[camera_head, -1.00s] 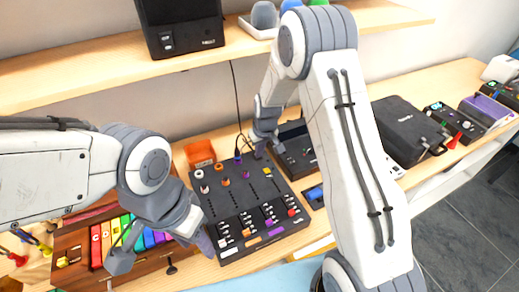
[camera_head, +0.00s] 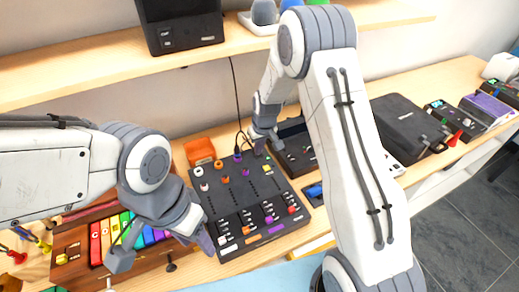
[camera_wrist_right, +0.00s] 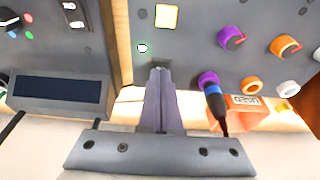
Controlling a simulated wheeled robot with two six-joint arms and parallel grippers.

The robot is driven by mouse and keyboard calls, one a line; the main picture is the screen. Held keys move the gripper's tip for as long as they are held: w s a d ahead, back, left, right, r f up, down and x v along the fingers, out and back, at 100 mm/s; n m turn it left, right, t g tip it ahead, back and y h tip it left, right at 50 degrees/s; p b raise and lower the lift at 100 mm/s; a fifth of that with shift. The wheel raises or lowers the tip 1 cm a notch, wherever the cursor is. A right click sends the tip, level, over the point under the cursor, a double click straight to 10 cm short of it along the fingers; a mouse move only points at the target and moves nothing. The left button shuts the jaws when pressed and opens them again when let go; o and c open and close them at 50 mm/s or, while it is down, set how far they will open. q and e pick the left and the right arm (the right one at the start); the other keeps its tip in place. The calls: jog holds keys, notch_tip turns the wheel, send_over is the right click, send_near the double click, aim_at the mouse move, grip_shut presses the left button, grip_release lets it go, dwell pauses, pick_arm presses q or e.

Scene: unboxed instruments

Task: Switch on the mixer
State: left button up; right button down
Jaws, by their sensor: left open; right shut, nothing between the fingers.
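The mixer (camera_head: 244,197) is a dark grey box with coloured knobs and faders, lying on the bench in the middle of the head view. My right gripper (camera_head: 257,150) is at the mixer's back edge. My left gripper (camera_head: 163,251) is open and empty, left of the mixer, above the colourful xylophone-like instrument.
A cable with a blue and purple plug (camera_wrist_right: 213,97) stands at the mixer's back edge, beside my right fingers. An orange box (camera_head: 200,150) is behind the mixer. Another dark device with a screen (camera_wrist_right: 60,88) is close on the other side. A shelf (camera_head: 100,68) hangs above.

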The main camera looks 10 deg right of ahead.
jog(key=shift+w+a+r, duration=0.1)
jog(key=shift+w+r, duration=0.1)
jog(key=shift+w, duration=0.1)
jog(key=shift+r+p, duration=0.4)
jog(key=v, duration=0.1)
jog(key=p+v, duration=0.2)
jog(key=shift+w+a, duration=0.15)
jog(key=shift+w, duration=0.1)
jog(key=s+d+r+b, duration=0.1)
jog(key=s+r+b, duration=0.2)
jog(key=r, duration=0.6)
jog(key=shift+s, duration=0.9)
